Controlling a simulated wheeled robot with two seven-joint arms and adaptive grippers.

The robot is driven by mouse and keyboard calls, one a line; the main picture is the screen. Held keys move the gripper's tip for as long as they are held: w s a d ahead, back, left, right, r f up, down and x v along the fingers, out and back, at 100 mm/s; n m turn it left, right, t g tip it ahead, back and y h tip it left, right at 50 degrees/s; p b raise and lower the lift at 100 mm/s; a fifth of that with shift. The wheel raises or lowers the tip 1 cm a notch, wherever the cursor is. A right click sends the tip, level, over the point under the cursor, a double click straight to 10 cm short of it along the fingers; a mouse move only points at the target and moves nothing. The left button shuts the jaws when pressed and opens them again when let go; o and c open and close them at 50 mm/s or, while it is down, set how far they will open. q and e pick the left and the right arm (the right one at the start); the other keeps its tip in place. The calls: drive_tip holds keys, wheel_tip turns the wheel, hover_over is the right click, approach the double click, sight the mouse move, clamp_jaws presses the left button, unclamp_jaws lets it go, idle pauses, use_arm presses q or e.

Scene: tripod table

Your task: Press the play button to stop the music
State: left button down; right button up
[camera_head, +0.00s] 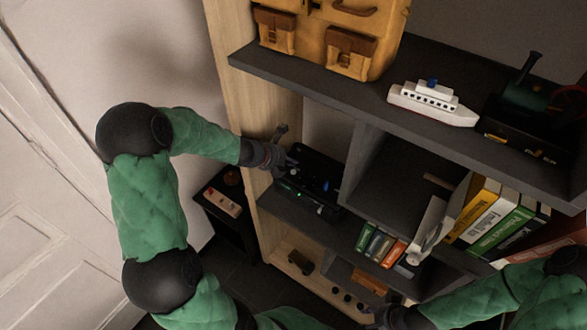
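A black music player (318,180) with small green and blue lights sits on the dark middle shelf, at its left end. Its play button is too small to pick out. My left gripper (287,147) is at the player's left rear side, with its dark fingers spread apart and nothing between them. I cannot tell whether a finger touches the player. My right gripper (374,317) is low at the bottom edge, in front of the lower shelf. Its fingers are dark and small, so their opening is unclear.
A wooden upright (239,115) borders the shelf close to my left forearm. The upper shelf (330,93) holds a yellow backpack (345,35) and a toy ship (433,102). Books (490,215) stand right of the player. A small dark side table (226,215) stands left.

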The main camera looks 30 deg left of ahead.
sight(291, 172)
use_arm(q)
drive_tip(key=shift+r+p, duration=1.5)
drive_tip(key=shift+r, duration=0.3)
drive_tip(key=shift+f, duration=0.1)
